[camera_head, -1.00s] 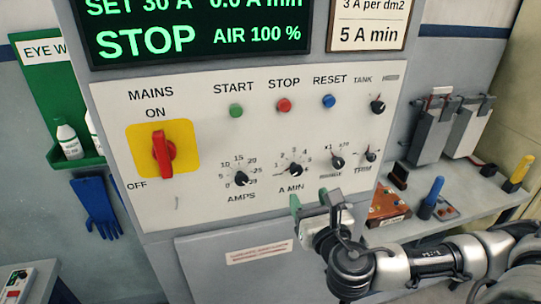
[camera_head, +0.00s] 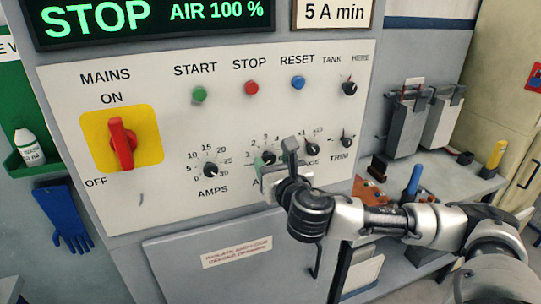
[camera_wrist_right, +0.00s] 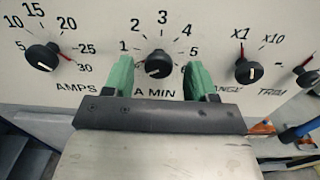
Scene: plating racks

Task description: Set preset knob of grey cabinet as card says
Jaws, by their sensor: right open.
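The card (camera_head: 333,12) above the panel reads "5 A min". My right gripper (camera_head: 272,167) is open at the A MIN knob. In the wrist view its green fingers (camera_wrist_right: 159,76) stand left and right of the knob, with gaps showing on both sides. In the head view the gripper partly covers the knob and its label.
The AMPS knob (camera_head: 211,169) is to the left, and the range knob (camera_head: 312,150) and TRIM knob (camera_head: 347,142) are close on the right. START, STOP and RESET buttons (camera_head: 252,88) sit above. The red MAINS switch (camera_head: 122,143) is at far left. A bench with tools stands right.

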